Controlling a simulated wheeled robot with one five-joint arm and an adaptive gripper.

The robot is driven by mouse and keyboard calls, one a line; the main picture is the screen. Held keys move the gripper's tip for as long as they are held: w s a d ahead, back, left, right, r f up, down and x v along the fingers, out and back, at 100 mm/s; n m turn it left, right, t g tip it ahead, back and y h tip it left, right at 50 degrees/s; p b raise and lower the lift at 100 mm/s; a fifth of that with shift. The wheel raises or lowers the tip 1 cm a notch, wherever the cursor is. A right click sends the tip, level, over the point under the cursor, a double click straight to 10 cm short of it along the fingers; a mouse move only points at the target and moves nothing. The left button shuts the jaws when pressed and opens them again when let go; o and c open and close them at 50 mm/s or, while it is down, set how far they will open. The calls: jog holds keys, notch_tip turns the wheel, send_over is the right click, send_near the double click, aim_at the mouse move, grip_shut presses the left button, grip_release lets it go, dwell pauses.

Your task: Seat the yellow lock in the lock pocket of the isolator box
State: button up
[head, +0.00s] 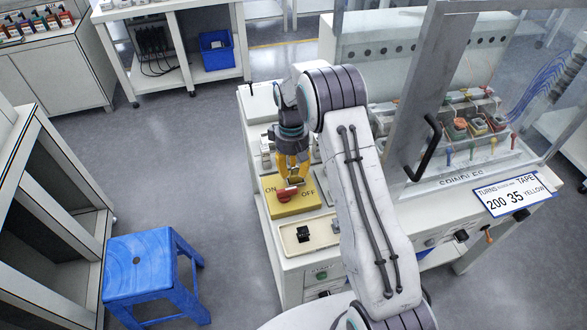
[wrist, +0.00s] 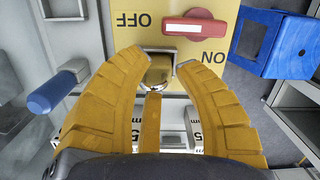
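The yellow isolator box (head: 291,198) stands on the bench's left end, with a red handle and ON and OFF marks. In the wrist view its yellow face (wrist: 178,67) and red handle (wrist: 194,27) are at the top. My gripper (head: 291,178) points down at the box, close to the red handle in the head view. In the wrist view its yellow fingers (wrist: 162,60) stand apart on both sides of a shiny gold-yellow lock (wrist: 158,72). The lock is at the box's edge by a pale square recess, likely the pocket. Whether the fingers touch the lock, or how deep it sits, is unclear.
A cream tray (head: 310,233) with black parts lies in front of the box. A clear guard with a black handle (head: 425,150) is to the right. A blue stool (head: 140,262) stands on the floor at left. A blue-handled part (wrist: 55,90) lies left of my fingers.

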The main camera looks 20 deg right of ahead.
jog(key=s+r+t+b, duration=0.1)
jog(key=s+r+b, duration=0.1)
jog(key=r, duration=0.7)
jog(key=s+r+b, duration=0.2)
jog(key=r, duration=0.7)
jog(key=s+r+m+t, duration=0.2)
jog(key=s+r, duration=0.2)
jog(key=s, duration=0.5)
jog(key=s+f+t, duration=0.1)
jog(key=s+f, duration=0.1)
jog(key=s, duration=0.6)
jog(key=s+f+m+t, duration=0.1)
jog(key=s+f, duration=0.1)
jog(key=s, duration=0.7)
jog(key=shift+d, duration=0.35)
jog(key=shift+d, duration=0.15)
